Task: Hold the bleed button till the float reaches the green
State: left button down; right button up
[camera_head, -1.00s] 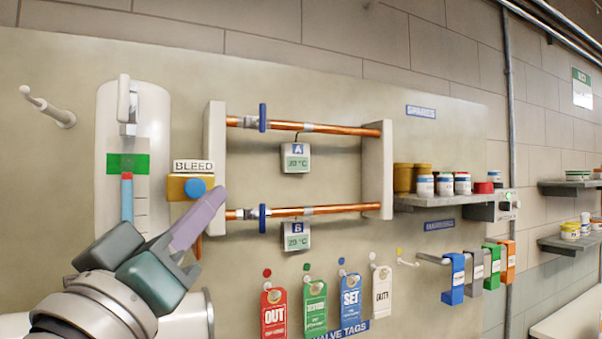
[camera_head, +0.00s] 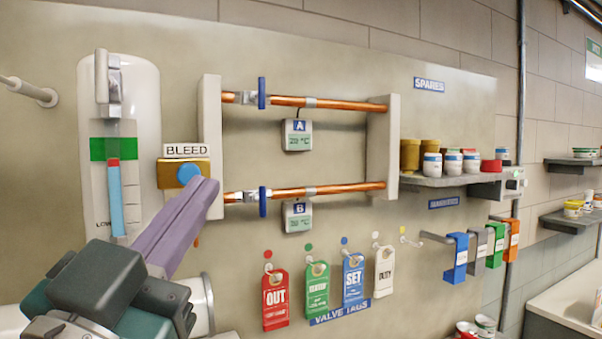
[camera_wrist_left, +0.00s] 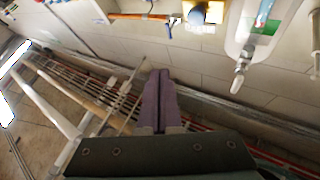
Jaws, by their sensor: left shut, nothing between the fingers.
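The blue bleed button (camera_head: 188,174) sits on a yellow box (camera_head: 168,173) under the BLEED label. It also shows at the top of the wrist view (camera_wrist_left: 197,14). My left gripper (camera_head: 207,186) is shut and empty, its purple fingers pointing up just right of and below the button, overlapping its lower edge in the head view. In the wrist view the fingertips (camera_wrist_left: 159,73) appear apart from the button. The gauge holds a blue column with a red float (camera_head: 113,162) on top, at the lower edge of the green band (camera_head: 115,149). My right gripper is out of view.
Two copper pipes (camera_head: 340,103) with blue-handled valves run right of the button. Coloured valve tags (camera_head: 275,300) hang below. A white peg (camera_head: 30,91) sticks out at far left.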

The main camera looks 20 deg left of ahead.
aim_at(198, 170)
pick_arm(q)
jog(key=w+a+b, duration=0.1)
jog(key=w+a, duration=0.4)
jog(key=a, duration=0.1)
jog(key=shift+w+a, duration=0.15)
dwell(2.1)
jog(key=shift+w+a, duration=0.3)
jog(key=shift+w+a, duration=0.3)
jog(key=shift+a, duration=0.1)
dwell(0.7)
jog(key=shift+s+d, duration=0.1)
dwell(1.4)
jog(key=shift+s+d, duration=0.5)
jog(key=shift+d, duration=0.1)
jog(key=shift+d, duration=0.1)
jog(key=shift+s+d+p, duration=0.75)
jog(key=shift+s+d, duration=0.9)
jog(key=shift+d, duration=0.15)
